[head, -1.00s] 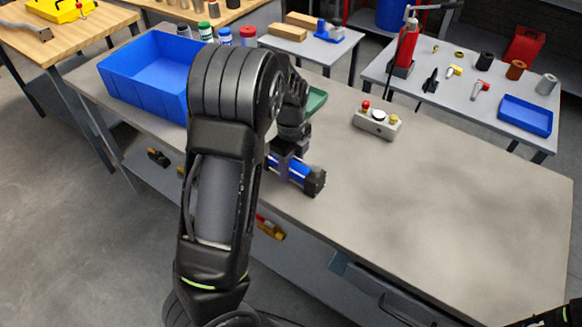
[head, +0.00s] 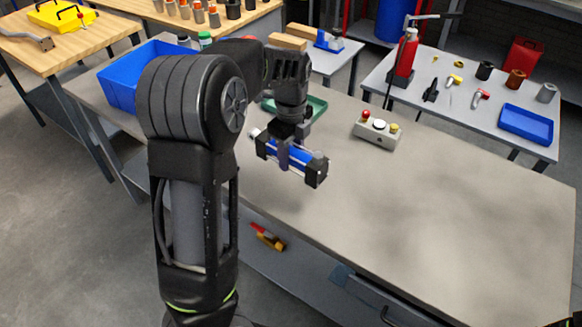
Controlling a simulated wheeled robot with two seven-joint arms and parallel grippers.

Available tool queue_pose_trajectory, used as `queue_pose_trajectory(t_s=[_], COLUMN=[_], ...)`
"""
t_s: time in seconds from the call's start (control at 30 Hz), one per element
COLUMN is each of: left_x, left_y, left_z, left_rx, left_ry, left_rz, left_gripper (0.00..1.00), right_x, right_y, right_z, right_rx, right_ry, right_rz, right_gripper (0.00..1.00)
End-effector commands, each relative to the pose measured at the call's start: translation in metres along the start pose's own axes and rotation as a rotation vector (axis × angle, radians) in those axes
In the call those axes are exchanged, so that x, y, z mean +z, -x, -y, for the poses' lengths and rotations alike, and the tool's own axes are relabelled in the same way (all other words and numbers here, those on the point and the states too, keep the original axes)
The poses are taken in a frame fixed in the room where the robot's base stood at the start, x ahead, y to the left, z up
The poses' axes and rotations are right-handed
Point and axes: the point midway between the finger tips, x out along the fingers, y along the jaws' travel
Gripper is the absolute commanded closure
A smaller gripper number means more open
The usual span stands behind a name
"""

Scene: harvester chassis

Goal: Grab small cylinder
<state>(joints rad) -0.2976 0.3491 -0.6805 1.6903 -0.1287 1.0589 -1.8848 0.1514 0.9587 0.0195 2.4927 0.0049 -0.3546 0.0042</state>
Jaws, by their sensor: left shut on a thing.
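The small cylinder (head: 310,165) has a blue body with black end blocks and a light rod end at its left. My left gripper (head: 285,155) is shut around its middle from above. The cylinder lies roughly level in the grip and appears to be held above the grey workbench (head: 420,210). The fingers hide part of the blue body.
A blue bin (head: 125,82) stands at the bench's far left, partly behind my left arm. A green tray (head: 316,106) lies behind the gripper. A control box (head: 377,130) with buttons stands to its right. The bench's right part is clear.

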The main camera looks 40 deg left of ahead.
Motion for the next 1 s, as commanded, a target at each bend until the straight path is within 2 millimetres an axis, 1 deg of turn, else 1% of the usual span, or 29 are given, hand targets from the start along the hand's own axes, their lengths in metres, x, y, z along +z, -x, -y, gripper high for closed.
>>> queue_pose_trajectory(t_s=[0.03, 0.1, 0.23, 1.0], left_x=[0.0, 0.0, 0.0, -0.002], left_y=[0.008, 0.015, 0.021, 0.021], left_z=[0.002, 0.002, 0.001, 0.002], left_rx=[-0.008, -0.008, -0.004, -0.004], left_ry=[0.0, 0.0, -0.001, 0.017], left_rz=[0.0, 0.0, 0.001, 0.0], left_gripper=[1.0, 1.0, 1.0, 1.0], right_x=[0.0, 0.0, 0.0, 0.0], right_y=[-0.001, -0.001, -0.002, -0.002], right_z=[0.0, 0.0, 0.0, 0.0], right_rx=[0.0, -0.001, -0.001, -0.001], right_ry=[0.0, 0.0, 0.001, 0.0], right_rz=[0.0, -0.001, -0.001, -0.001], right_gripper=[0.52, 0.52, 0.52, 0.52])
